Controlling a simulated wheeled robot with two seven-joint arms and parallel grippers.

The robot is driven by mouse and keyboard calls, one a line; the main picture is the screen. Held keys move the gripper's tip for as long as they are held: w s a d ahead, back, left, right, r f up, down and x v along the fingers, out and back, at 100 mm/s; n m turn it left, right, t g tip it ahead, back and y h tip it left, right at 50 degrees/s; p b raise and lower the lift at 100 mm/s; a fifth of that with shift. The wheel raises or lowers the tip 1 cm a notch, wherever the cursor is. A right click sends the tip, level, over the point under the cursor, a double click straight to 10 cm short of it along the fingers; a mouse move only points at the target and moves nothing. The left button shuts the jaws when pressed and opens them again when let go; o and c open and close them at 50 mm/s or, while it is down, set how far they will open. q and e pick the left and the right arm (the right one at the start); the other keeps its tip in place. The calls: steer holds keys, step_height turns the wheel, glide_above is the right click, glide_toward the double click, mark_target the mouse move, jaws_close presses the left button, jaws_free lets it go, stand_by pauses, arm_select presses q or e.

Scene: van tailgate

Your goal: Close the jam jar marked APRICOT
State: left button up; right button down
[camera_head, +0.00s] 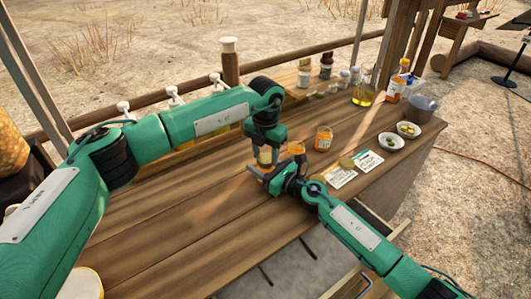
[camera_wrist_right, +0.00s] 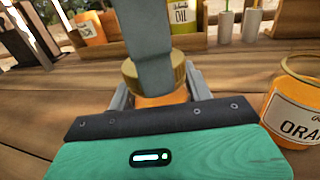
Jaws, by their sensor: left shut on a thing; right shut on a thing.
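My right gripper (camera_wrist_right: 159,95) is shut on a jam jar (camera_wrist_right: 160,101) with orange contents, standing at the middle of the wooden table. Most of this jar and its label are hidden, so I cannot read its name. A gold lid (camera_wrist_right: 129,76) is at the jar's mouth; I cannot tell whether it is seated or turned tight. My left gripper (camera_head: 265,160) comes down from above and is shut on the lid. A grey finger of it covers the lid's middle in the right wrist view. My right gripper also shows in the head view (camera_head: 264,174).
A jar with a label beginning "ORAN" (camera_wrist_right: 298,105) stands close on the right in the wrist view. Another orange jar (camera_head: 323,138) stands farther back. Printed cards (camera_head: 367,160), a loose lid (camera_head: 346,162) and small bowls (camera_head: 391,141) lie right.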

arm_select(q)
steer(key=o, duration=1.2)
steer(key=shift+c, duration=0.2)
step_height(320, 180, up, 12)
arm_select(e)
steer(key=c, duration=0.5)
jaws_free()
steer(key=shift+d, duration=0.1)
